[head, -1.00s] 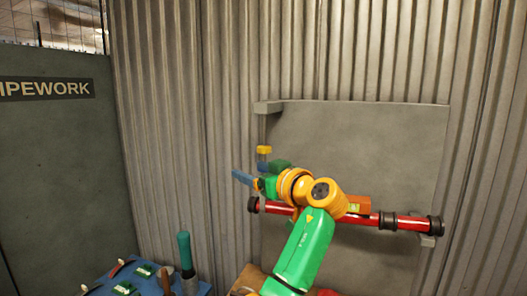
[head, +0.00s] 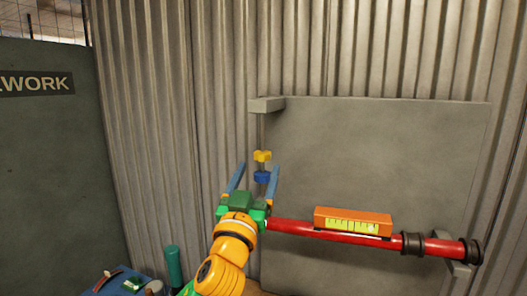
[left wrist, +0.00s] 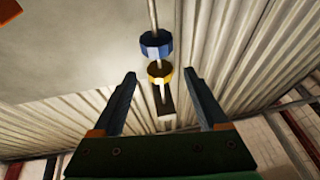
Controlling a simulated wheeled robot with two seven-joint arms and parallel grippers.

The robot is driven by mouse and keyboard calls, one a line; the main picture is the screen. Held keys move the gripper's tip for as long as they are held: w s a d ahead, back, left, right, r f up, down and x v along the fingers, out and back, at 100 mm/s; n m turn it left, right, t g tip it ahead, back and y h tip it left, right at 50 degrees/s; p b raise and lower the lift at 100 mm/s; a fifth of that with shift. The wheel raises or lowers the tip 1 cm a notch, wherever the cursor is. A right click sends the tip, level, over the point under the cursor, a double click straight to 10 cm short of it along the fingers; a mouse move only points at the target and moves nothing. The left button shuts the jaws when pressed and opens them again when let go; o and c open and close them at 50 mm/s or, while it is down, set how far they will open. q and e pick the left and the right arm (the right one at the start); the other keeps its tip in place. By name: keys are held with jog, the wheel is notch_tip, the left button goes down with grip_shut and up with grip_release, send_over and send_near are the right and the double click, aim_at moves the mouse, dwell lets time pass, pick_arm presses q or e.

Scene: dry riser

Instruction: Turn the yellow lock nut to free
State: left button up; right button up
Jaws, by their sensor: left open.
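The yellow lock nut (head: 262,155) sits on a thin vertical rod under a grey bracket, just above a blue nut (head: 261,177). My left gripper (head: 260,167) is open, its blue fingers pointing up toward the rod from below. In the left wrist view the yellow nut (left wrist: 160,73) appears between and beyond the fingertips of the left gripper (left wrist: 160,75), with the blue nut (left wrist: 156,45) nearer the top of the picture. I see no clear contact between fingers and nuts. My right gripper is not in view.
A red pipe (head: 300,230) with dark collars runs right from behind my gripper, with an orange spirit level (head: 352,222) on it. A grey bracket (head: 266,105) juts from the grey panel (head: 385,150). A blue surface with tools (head: 122,283) lies lower left.

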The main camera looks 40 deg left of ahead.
aim_at(263, 152)
pick_arm(q)
jog(key=w+r+p, duration=0.1)
jog(key=w+a+r+p, duration=0.1)
jog(key=w+r+p, duration=0.1)
jog(key=shift+w+a, duration=0.1)
jog(key=shift+w, duration=0.1)
jog(key=shift+w+r, duration=0.15)
jog(key=shift+w+a+f, duration=0.2)
jog(key=shift+w+f, duration=0.05)
jog(key=shift+w, duration=0.15)
jog(key=c, duration=0.3)
grip_shut()
